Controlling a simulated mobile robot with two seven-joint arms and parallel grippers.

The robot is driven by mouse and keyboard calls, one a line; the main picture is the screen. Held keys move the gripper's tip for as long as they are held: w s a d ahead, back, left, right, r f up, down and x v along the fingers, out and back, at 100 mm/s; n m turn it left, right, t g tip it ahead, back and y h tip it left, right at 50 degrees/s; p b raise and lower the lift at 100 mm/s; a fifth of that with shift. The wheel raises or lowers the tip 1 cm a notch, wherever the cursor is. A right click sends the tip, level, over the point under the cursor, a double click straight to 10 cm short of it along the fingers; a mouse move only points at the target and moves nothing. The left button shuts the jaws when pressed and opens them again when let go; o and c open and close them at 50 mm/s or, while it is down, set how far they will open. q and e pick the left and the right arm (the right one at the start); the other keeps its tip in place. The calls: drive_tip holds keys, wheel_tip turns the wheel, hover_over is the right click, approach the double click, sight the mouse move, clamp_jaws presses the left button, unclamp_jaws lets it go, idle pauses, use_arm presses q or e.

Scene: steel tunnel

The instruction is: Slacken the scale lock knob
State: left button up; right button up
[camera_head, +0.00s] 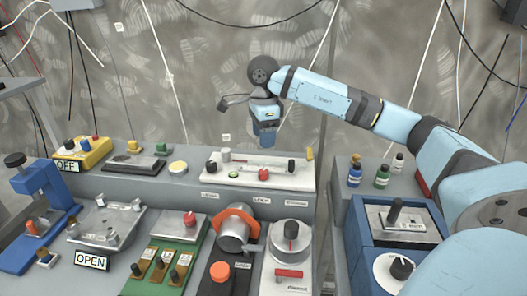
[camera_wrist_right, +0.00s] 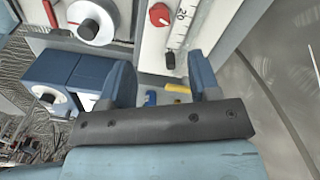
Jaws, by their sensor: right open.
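A white scale panel (camera_head: 300,181) lies on the rear shelf, with a black knob (camera_head: 291,165) at its right end. In the right wrist view the panel has a graduated scale (camera_wrist_right: 182,20), a red knob (camera_wrist_right: 160,15) beside it and the black knob (camera_wrist_right: 170,60) at the scale's end. I cannot tell for certain which is the lock knob. My right gripper (camera_head: 265,142) points down above the panel, apart from it. Its blue fingers are open and empty (camera_wrist_right: 163,80). My left gripper is out of view.
A yellow piece (camera_head: 310,153) stands by the panel's right end. Small bottles (camera_head: 382,176) and a blue box (camera_head: 365,225) are to the right. A white dial unit (camera_head: 290,258) and an orange-collared clamp (camera_head: 233,228) are in front. The wall is close behind.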

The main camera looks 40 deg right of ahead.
wheel_tip(320, 180, up, 2)
drive_tip(key=shift+r, duration=0.15)
idle(0.6)
